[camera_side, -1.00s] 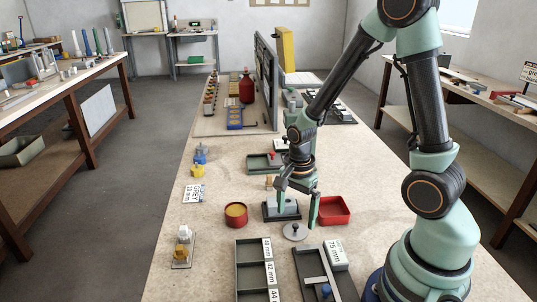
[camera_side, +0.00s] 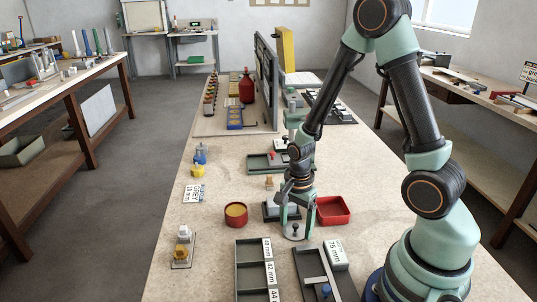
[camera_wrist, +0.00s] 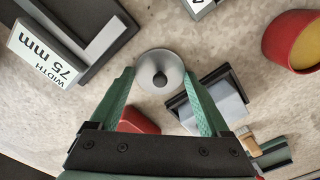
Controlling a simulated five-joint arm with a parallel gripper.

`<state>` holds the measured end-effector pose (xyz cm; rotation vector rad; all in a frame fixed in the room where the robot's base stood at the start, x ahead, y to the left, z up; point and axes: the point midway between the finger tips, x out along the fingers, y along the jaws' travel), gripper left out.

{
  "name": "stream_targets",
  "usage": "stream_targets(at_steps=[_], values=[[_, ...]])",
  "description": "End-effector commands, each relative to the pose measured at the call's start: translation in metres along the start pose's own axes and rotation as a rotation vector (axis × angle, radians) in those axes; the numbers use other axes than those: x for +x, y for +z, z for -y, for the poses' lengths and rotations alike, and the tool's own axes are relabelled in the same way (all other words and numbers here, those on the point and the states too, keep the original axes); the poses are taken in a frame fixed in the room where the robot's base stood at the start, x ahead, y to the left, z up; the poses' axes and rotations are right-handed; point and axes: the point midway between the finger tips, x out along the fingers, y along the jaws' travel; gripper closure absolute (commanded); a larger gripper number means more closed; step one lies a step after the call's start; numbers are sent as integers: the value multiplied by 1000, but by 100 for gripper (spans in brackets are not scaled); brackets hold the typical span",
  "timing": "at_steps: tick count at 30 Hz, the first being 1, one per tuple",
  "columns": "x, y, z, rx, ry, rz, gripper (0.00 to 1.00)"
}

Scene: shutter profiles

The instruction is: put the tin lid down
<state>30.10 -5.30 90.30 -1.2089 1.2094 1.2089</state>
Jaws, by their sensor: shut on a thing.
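The tin lid (camera_side: 293,233) is a flat grey disc with a dark knob, at the front middle of the bench in the side view. It also shows in the wrist view (camera_wrist: 160,62). My gripper (camera_side: 297,225) points down over it, shut on the lid with one finger at each side of its rim. In the wrist view the fingers (camera_wrist: 160,76) reach both edges of the disc. The lid lies level, on the bench or very close above it; I cannot tell which. A round red tin (camera_side: 235,221) with yellow inside stands open to the left.
A red square tray (camera_side: 333,219) is close on the right. A dark holder with a grey block (camera_side: 270,213) stands just behind the lid. Grey compartment trays (camera_side: 240,270) and the 75 mm label (camera_side: 337,254) lie in front.

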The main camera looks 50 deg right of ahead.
Motion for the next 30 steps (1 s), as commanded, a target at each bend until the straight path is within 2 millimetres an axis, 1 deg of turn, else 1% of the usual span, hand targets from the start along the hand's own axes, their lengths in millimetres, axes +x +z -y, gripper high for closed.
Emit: stream_targets(at_steps=[8,11,16,20,26,30], values=[[-3,0,1,0,-2,0,81],[-9,0,1,0,-3,-1,81],[-27,0,1,0,-6,-1,81],[-51,0,2,0,-8,-1,81],[-100,0,2,0,-11,-2,81],[-137,0,2,0,-11,-2,81]])
